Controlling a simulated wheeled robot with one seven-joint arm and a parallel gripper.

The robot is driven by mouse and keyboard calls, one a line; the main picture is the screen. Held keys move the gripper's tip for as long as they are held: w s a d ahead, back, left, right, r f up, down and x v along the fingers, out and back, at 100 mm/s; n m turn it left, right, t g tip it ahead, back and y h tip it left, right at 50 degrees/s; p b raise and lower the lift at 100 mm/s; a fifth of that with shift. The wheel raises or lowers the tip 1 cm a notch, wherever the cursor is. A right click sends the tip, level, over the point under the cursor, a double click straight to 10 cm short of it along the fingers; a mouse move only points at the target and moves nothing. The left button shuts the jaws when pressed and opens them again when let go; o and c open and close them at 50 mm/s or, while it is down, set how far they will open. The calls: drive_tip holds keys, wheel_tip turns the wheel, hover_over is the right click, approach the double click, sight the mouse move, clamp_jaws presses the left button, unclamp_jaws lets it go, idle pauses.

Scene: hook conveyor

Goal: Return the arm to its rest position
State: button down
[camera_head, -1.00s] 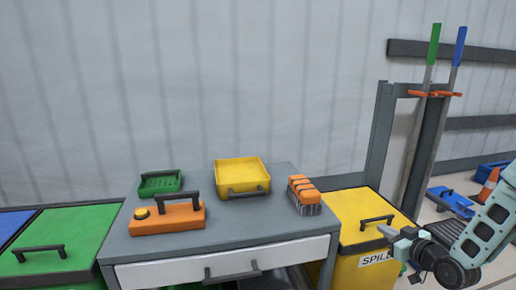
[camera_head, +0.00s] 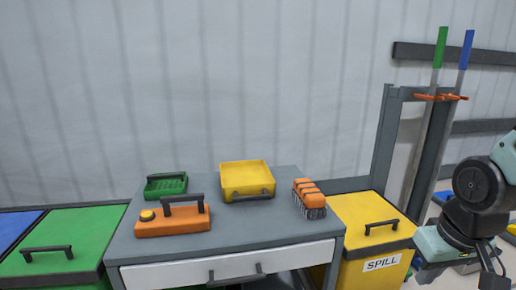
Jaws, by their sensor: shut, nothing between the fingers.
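My arm (camera_head: 480,190) is folded at the right edge, with a large dark joint and teal link parts close to the camera. The end with my gripper (camera_head: 428,262) is low at the right, just right of the yellow spill bin. My gripper is shut and holds nothing. Its fingers are hard to make out against the arm parts. It is apart from the workbench (camera_head: 262,236).
The workbench holds a green tray (camera_head: 166,186), a yellow tray (camera_head: 246,180), an orange box with a handle (camera_head: 172,220) and orange clips (camera_head: 309,197). A yellow spill bin (camera_head: 370,262) and a tool rack (camera_head: 384,140) stand on the right. A green bin (camera_head: 60,240) stands left.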

drive_tip(key=s+a+r+n+g+p, duration=0.1)
drive_tip(key=s+a+r+n+p, duration=0.2)
drive_tip(key=s+a, duration=0.4)
drive_tip(key=s+a+r+n+g+p, duration=0.1)
drive_tip(key=s+a+r+n, duration=0.25)
drive_tip(key=s+a, duration=0.4)
wheel_tip(320, 180, up, 37)
drive_tip(key=w+a+p, duration=0.1)
drive_tip(key=w+p, duration=0.1)
drive_tip(key=p, duration=3.5)
drive_tip(key=shift+r, duration=0.15)
drive_tip(key=shift+w, duration=0.1)
